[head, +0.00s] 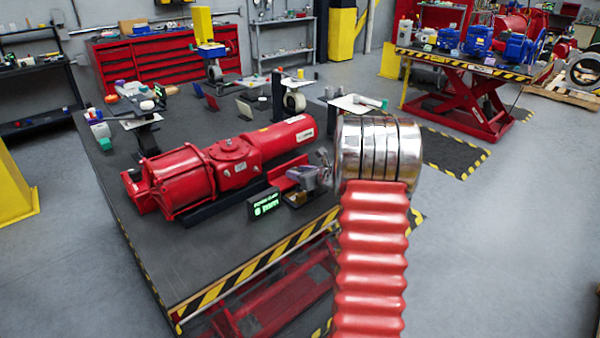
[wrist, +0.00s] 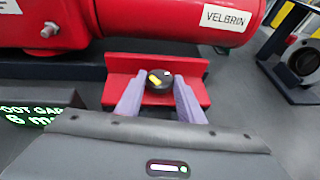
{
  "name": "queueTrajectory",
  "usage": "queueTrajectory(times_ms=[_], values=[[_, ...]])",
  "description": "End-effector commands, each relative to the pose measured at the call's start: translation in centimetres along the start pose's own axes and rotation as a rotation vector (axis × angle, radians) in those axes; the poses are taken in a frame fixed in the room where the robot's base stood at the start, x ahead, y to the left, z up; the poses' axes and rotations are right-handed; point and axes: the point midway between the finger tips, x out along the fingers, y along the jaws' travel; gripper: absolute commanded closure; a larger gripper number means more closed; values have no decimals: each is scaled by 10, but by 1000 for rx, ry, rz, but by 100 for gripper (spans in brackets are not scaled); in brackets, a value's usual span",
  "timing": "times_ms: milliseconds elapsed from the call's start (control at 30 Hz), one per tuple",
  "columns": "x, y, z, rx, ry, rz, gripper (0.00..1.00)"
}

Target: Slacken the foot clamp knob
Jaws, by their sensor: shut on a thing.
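The foot clamp knob (wrist: 159,78) is a round black knob with a yellow mark on top, in front of a red bracket (wrist: 115,70) under the red actuator (wrist: 140,18). My gripper (wrist: 160,86) has one pale purple finger on each side of the knob and is shut on it. In the head view my gripper (head: 318,176) is at the front right of the red actuator (head: 225,165), and the knob is hidden there. The knob's underside is out of sight.
A small display box with green text (head: 265,203) stands left of my gripper; it also shows in the wrist view (wrist: 38,112). The dark bench (head: 170,255) has a striped front edge. A dark post with a ring (wrist: 298,65) stands at right.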

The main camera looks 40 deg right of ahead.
Motion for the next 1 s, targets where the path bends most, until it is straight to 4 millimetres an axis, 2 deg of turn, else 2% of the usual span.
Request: queueTrajectory(times_ms=[1000], values=[[4, -16, -1, -208, 3, 502, 88]])
